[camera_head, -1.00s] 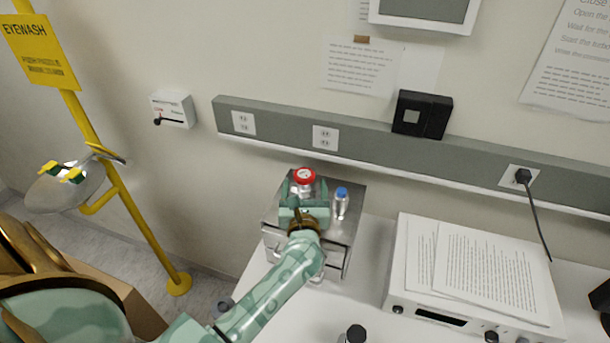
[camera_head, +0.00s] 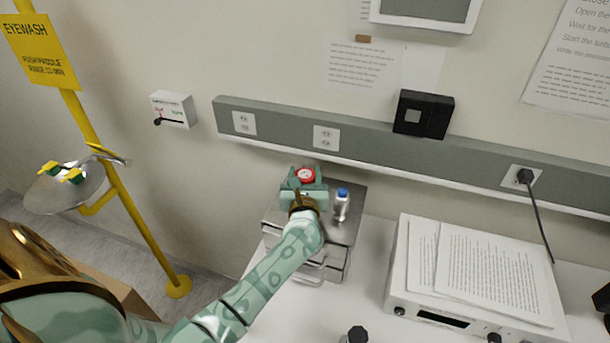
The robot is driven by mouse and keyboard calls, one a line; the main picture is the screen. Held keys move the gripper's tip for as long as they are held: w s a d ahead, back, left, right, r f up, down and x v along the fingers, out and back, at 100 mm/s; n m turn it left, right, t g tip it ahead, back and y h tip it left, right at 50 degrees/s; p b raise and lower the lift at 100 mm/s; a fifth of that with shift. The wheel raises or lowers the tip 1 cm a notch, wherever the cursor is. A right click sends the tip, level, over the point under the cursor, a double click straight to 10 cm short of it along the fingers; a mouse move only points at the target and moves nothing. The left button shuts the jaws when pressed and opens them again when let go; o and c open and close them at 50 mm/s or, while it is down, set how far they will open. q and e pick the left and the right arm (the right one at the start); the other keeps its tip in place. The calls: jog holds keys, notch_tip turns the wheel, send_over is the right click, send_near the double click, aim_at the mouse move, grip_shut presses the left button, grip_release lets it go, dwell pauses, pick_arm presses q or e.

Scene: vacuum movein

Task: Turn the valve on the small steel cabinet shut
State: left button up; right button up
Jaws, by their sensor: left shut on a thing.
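The small steel cabinet (camera_head: 346,232) stands on the white bench against the wall, with drawers on its front. The valve, with a round red top (camera_head: 306,175), sits on top of the cabinet toward its left side. My left gripper (camera_head: 304,184) reaches in from below, with its green fingers on either side of the valve. It is shut on the valve. The gripper and wrist hide the valve's lower part and some of the cabinet top. My right gripper is not in view.
A small bottle with a blue cap (camera_head: 342,203) stands on the cabinet just right of my gripper. A white instrument (camera_head: 400,283) with papers on it stands to the right. A dark knob (camera_head: 357,334) is at the bottom edge. A yellow eyewash stand (camera_head: 140,225) is at left.

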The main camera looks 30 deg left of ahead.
pick_arm(q)
jog(key=shift+m+h, duration=0.3)
jog(key=m+t+h, duration=0.1)
jog(key=h, duration=0.1)
jog(key=shift+a+m+t+h, duration=0.1)
jog(key=shift+m+t+h, duration=0.2)
jog(key=m+t+h, duration=0.1)
jog(key=m+h, duration=0.1)
jog(key=h, duration=0.1)
jog(key=shift+f+m+h, duration=0.15)
jog(key=shift+m+h, duration=0.15)
jog(key=m+h+b, duration=0.3)
jog(key=h, duration=0.1)
jog(key=shift+f+h, duration=0.15)
jog(key=shift+h, duration=0.15)
jog(key=shift+m+h+b, duration=0.6)
jog(key=shift+h+b, duration=0.45)
jog(key=shift+h, duration=0.05)
jog(key=shift+m+h+b, duration=0.3)
jog(key=shift+h+b, duration=0.05)
jog(key=shift+h, duration=0.15)
jog(key=shift+r, duration=0.2)
jog(key=o, duration=1)
jog(key=shift+c, duration=0.2)
